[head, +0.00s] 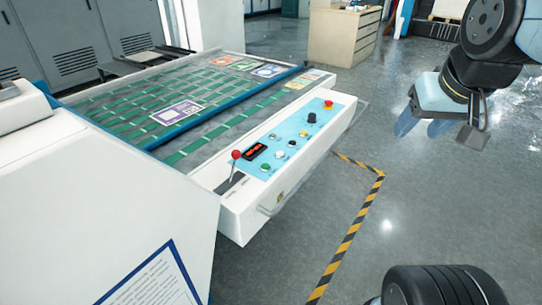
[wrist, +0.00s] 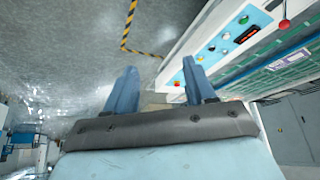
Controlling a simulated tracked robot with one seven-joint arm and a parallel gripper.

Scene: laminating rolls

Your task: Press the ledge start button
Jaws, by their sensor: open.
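The light-blue control panel (head: 286,141) lies on the white ledge along the machine's near side. A round green button (head: 265,166) sits at the panel's near end, below the red-digit display (head: 255,151). It also shows in the wrist view (wrist: 226,36). Which button is marked start cannot be read. A white button (head: 278,154), a black knob (head: 311,117) and a red knob (head: 328,103) stand farther along. My gripper (head: 424,127) is open and empty, in the air to the right of the ledge, apart from it. Its blue fingers also show in the wrist view (wrist: 160,68).
A lever with a red ball (head: 236,154) stands beside the display. A handrail (head: 275,205) runs along the ledge's outer side. Yellow-black tape (head: 350,232) marks the floor. The floor between ledge and gripper is clear. A drawer cabinet (head: 345,35) stands behind.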

